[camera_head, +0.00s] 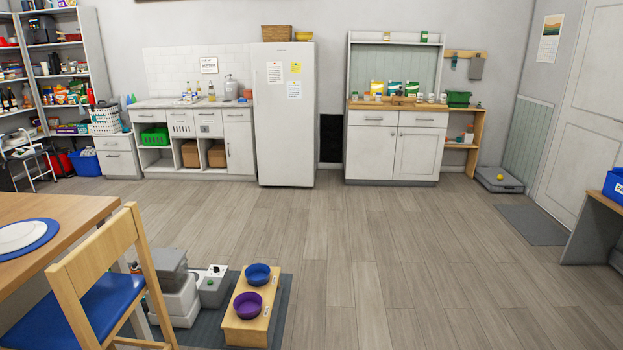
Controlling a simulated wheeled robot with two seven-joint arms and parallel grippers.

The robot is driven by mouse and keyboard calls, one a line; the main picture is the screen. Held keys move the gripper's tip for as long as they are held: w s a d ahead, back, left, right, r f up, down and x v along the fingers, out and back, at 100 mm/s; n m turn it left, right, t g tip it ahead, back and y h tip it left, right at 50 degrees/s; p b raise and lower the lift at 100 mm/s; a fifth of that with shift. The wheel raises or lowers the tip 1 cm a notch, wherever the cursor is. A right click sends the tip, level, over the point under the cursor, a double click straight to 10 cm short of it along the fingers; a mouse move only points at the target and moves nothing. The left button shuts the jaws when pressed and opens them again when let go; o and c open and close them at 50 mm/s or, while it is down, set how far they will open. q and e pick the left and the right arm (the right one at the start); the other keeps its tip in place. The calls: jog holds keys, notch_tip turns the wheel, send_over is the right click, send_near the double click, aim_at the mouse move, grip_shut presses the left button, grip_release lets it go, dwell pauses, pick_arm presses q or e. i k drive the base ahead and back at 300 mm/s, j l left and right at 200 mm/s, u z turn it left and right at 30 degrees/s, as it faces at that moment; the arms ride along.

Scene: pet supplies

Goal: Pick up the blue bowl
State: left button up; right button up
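The blue bowl (258,274) sits at the far end of a low wooden feeder stand (238,331) on the floor, left of the middle of the head view. A purple bowl (248,305) sits on the same stand, nearer to me. Both bowls are upright, and their insides look empty. Neither of my grippers shows in this view.
The stand rests on a dark mat (282,318), with grey bins (175,290) and a grey box (213,288) to its left. A wooden chair (110,285) and a table (60,207) stand at the left. The floor (420,250) right of the mat is clear.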

aim_at(258, 275)
jog(key=i+z, duration=0.15)
jog(key=i, duration=0.55)
jog(key=i+z, duration=0.2)
jog(key=i, duration=0.5)
jog(key=i+j+z, duration=0.15)
jog(key=i, duration=0.5)
jog(key=j, duration=0.1)
